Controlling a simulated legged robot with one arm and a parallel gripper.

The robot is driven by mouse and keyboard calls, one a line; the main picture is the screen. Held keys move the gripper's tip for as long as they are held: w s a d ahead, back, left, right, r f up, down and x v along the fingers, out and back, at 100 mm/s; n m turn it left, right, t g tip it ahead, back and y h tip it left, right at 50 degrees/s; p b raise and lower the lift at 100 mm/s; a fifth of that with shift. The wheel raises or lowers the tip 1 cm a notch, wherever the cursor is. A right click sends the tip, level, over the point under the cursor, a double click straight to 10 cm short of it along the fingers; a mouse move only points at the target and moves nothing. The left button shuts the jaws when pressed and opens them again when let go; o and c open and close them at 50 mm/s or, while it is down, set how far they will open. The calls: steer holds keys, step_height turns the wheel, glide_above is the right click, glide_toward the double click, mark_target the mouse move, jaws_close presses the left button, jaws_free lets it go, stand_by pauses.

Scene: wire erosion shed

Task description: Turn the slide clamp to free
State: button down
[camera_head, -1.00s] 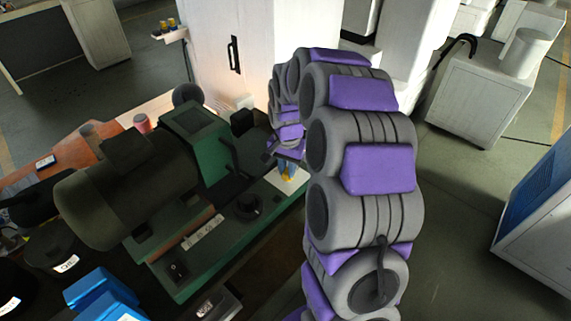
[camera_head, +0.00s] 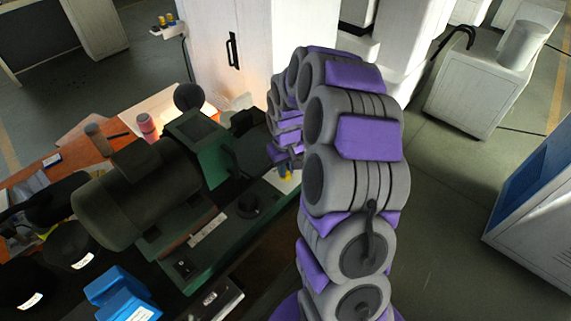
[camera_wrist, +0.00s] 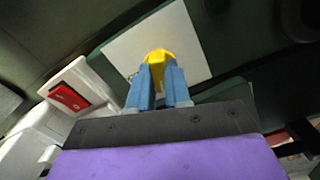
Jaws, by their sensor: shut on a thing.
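The slide clamp appears to be the small yellow piece (camera_wrist: 158,62) over a white plate (camera_wrist: 190,40) in the wrist view. My gripper (camera_wrist: 158,78) has its two blue fingers shut on this yellow piece, one finger on each side. In the head view my gripper (camera_head: 286,172) is at the right end of the green machine (camera_head: 205,250), low over the white plate (camera_head: 289,183). My arm hides part of that end. The clamp's pointing direction and any marks on the plate cannot be made out.
A dark motor (camera_head: 140,195) and a black knob (camera_head: 249,205) are on the machine. A red rocker switch (camera_wrist: 68,97) sits close to the left in the wrist view. A blue block (camera_head: 120,292) is at the front. A white cabinet (camera_head: 235,45) stands behind.

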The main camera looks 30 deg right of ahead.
steer(key=shift+w+r+n+p, duration=0.15)
steer(key=shift+n+p, duration=0.65)
steer(key=shift+n, duration=1.2)
steer(key=c, duration=1.1)
jaws_free()
steer(key=shift+o, duration=0.2)
step_height(320, 180, up, 17)
steer(key=p, duration=0.1)
